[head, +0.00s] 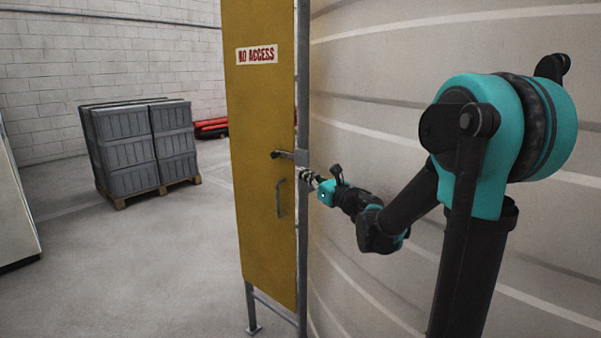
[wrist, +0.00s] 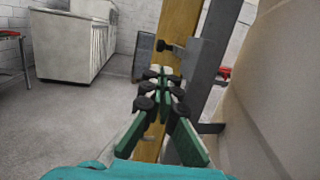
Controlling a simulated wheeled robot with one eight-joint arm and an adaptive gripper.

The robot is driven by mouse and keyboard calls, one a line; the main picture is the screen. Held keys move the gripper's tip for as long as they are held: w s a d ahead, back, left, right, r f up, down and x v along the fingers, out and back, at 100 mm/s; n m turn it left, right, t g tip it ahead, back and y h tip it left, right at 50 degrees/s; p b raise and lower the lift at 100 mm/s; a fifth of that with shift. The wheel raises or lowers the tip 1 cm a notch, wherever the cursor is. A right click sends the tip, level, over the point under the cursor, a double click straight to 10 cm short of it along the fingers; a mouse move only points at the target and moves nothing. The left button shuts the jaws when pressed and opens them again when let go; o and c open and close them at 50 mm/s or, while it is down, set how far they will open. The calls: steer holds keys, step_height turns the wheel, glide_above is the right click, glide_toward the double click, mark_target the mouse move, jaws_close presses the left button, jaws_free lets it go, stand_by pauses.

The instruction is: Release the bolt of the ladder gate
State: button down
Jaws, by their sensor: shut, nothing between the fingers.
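The ladder gate (head: 258,100) is a tall yellow panel with a red-on-white NO ACCESS sign, standing against a grey post (head: 302,80). The bolt (head: 282,154) is a dark bar with a knob at the gate's right edge, reaching toward the post. In the wrist view the bolt's black knob (wrist: 162,45) shows just above and beyond my fingertips. My gripper (head: 306,176) is shut and empty, just below and right of the bolt. In the wrist view my gripper (wrist: 166,74) has its green fingers together in front of the gate edge. I cannot tell whether they touch anything.
A pull handle (head: 281,197) sits on the gate below the bolt. A large pale curved tank wall (head: 400,60) stands close on the right. Grey crates on a pallet (head: 140,145) stand at the back left. The floor left of the gate is clear.

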steer(key=x, duration=1.1)
steer(key=shift+w+a, duration=0.2)
steer(key=shift+w, duration=0.1)
steer(key=shift+a, duration=0.1)
steer(key=x, duration=0.5)
steer(key=shift+s+a+f, duration=0.15)
steer(key=shift+a+f, duration=0.1)
steer(key=shift+f, duration=0.05)
glide_toward(276, 157)
steer(key=shift+s+d+f, duration=0.2)
steer(key=shift+s+f, duration=0.05)
steer(key=shift+s, duration=0.35)
steer(key=shift+s+d+f, duration=0.2)
steer(key=shift+s+f, duration=0.05)
steer(key=shift+s, duration=0.3)
